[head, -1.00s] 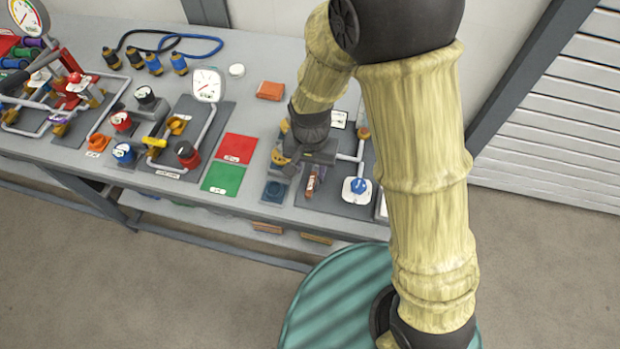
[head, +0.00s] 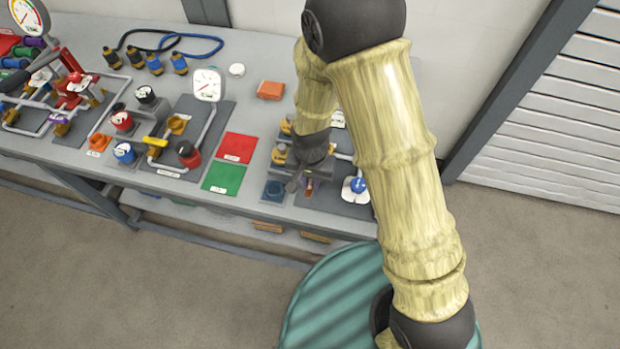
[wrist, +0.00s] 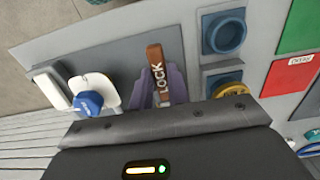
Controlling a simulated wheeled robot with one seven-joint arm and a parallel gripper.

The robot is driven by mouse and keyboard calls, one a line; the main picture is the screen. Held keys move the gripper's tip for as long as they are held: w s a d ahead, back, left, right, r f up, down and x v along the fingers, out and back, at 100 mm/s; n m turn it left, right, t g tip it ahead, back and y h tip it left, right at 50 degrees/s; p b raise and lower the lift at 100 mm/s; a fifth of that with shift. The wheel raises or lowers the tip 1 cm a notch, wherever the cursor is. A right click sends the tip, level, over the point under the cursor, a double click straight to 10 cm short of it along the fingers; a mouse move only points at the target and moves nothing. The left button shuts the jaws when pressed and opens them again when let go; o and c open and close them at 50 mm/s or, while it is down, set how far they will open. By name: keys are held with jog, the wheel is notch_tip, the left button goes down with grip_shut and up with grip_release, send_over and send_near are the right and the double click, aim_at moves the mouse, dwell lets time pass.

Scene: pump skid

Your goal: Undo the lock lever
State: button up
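The lock lever (wrist: 157,72) is a brown-orange bar marked LOCK, on a grey panel (wrist: 115,52) in the wrist view. The two greyish-purple fingers of my gripper (wrist: 161,82) stand on either side of it, very close. I cannot tell whether they touch or press it. The lever's lower end is hidden by my gripper body. In the head view, my gripper (head: 294,185) is low over the panel, and a small part of the lever (head: 309,187) shows beside it.
A blue knob on a white plate (wrist: 88,103) is beside the lever. A blue round fitting (wrist: 224,32) and a yellow fitting (wrist: 229,88) are on its other side. Red (head: 237,148) and green (head: 223,178) mats lie left of the panel. A gauge (head: 207,85) stands farther left.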

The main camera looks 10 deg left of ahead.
jog(key=shift+n, duration=0.3)
grip_shut()
jog(key=n, duration=0.2)
jog(key=d+n, duration=0.1)
jog(key=n, duration=0.1)
jog(key=shift+w+b, duration=0.15)
jog(key=shift+b, duration=0.2)
jog(key=n, duration=0.3)
jog(key=d+n, duration=0.1)
jog(key=shift+w+n, duration=0.3)
jog(key=n, duration=0.3)
jog(key=shift+w+d+r+n, duration=0.1)
jog(key=shift+w+d+n, duration=0.2)
jog(key=shift+w, duration=0.05)
jog(key=n, duration=0.2)
jog(key=w+n+p, duration=0.1)
jog(key=n, duration=0.2)
jog(key=shift+d, duration=0.15)
jog(key=shift+w, duration=0.1)
jog(key=o, duration=0.8)
grip_release()
